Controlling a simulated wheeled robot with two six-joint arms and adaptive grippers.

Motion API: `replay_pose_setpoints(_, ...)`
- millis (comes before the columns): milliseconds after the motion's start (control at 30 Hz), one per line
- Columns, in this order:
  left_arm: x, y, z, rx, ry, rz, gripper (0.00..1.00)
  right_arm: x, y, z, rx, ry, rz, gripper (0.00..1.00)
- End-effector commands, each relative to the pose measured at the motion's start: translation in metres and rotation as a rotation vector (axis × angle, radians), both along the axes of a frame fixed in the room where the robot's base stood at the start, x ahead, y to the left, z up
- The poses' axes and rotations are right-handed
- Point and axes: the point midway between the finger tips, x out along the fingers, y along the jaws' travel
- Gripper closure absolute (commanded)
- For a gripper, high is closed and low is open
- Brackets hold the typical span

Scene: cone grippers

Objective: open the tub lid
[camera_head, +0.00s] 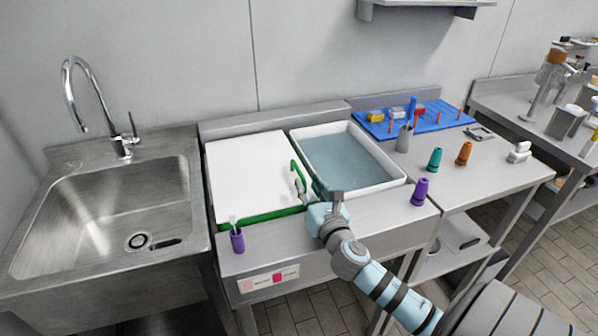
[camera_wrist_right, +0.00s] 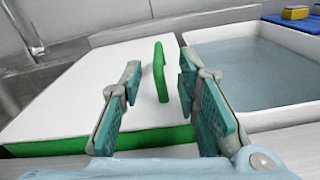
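The tub lid (camera_head: 255,170) is a flat white panel with a green front edge, lying closed over the left tub. Its green arched handle (camera_head: 298,178) stands at the right side of the lid. In the right wrist view the handle (camera_wrist_right: 160,70) shows upright between the two teal finger pads, a little beyond them. My right gripper (camera_head: 311,187) is open, with a clear gap on both sides of the handle; it also shows in the right wrist view (camera_wrist_right: 158,88). My left gripper is out of view.
An open white tub of bluish water (camera_head: 345,160) stands right of the lid. Purple (camera_head: 420,191), teal (camera_head: 434,159) and orange (camera_head: 464,153) cones stand at right. A purple cup (camera_head: 237,239) stands before the lid. A steel sink (camera_head: 105,205) is at left.

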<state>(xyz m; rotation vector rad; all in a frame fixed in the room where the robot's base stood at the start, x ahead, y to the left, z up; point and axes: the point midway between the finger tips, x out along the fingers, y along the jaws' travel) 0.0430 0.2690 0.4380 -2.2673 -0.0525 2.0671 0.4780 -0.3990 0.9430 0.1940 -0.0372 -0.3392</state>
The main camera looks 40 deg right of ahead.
Motion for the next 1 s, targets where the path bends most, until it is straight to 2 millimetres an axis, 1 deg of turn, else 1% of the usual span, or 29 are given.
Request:
replay_pose_setpoints(33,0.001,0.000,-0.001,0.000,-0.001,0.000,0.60,0.011,-0.004,0.001,0.002,-0.004,-0.002,0.70)
replay_pose_setpoints(100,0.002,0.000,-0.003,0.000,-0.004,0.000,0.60,0.026,-0.009,0.000,0.002,-0.003,-0.001,0.70)
replay_pose_setpoints(200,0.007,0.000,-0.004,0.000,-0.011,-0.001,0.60,0.044,-0.014,0.000,0.001,-0.002,0.001,0.70)
replay_pose_setpoints(300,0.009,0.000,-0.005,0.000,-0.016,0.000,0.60,0.055,-0.018,0.000,0.002,-0.001,0.002,0.70)
replay_pose_setpoints(433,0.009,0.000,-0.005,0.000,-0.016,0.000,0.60,0.062,-0.020,0.000,0.002,-0.001,0.004,0.70)
replay_pose_setpoints(667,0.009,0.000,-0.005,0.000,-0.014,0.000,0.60,0.063,-0.019,0.000,0.001,0.000,0.005,0.70)
replay_pose_setpoints(833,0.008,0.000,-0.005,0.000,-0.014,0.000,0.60,0.063,-0.019,0.000,0.002,-0.001,0.005,0.97)
replay_pose_setpoints(867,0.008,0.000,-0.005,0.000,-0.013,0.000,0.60,0.063,-0.019,0.000,0.002,-0.001,0.005,1.00)
replay_pose_setpoints(1000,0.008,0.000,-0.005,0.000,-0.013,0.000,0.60,0.063,-0.019,0.000,0.001,0.000,0.004,1.00)
